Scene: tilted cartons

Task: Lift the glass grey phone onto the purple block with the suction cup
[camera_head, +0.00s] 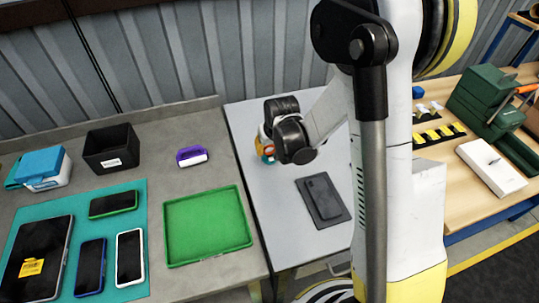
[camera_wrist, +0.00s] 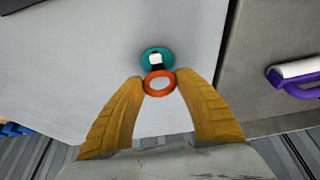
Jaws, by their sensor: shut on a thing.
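The suction cup has a teal disc, a white middle and an orange ring (camera_wrist: 147,85). My gripper (camera_wrist: 158,86) is shut on the ring, with one yellow finger at each side. Whether the cup touches the table cannot be told. In the head view my gripper (camera_head: 266,152) is over the left part of the light grey table, mostly hidden by its own wrist. The grey phone (camera_head: 322,195) lies flat on a dark grey pad, nearer and to the right of my gripper.
A green tray (camera_head: 206,263) and a teal mat (camera_head: 137,198) with several phones lie on the left bench. A black bin (camera_head: 111,149) and a blue-lidded box (camera_head: 42,166) stand behind. The light table (camera_head: 285,205) is clear around the pad.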

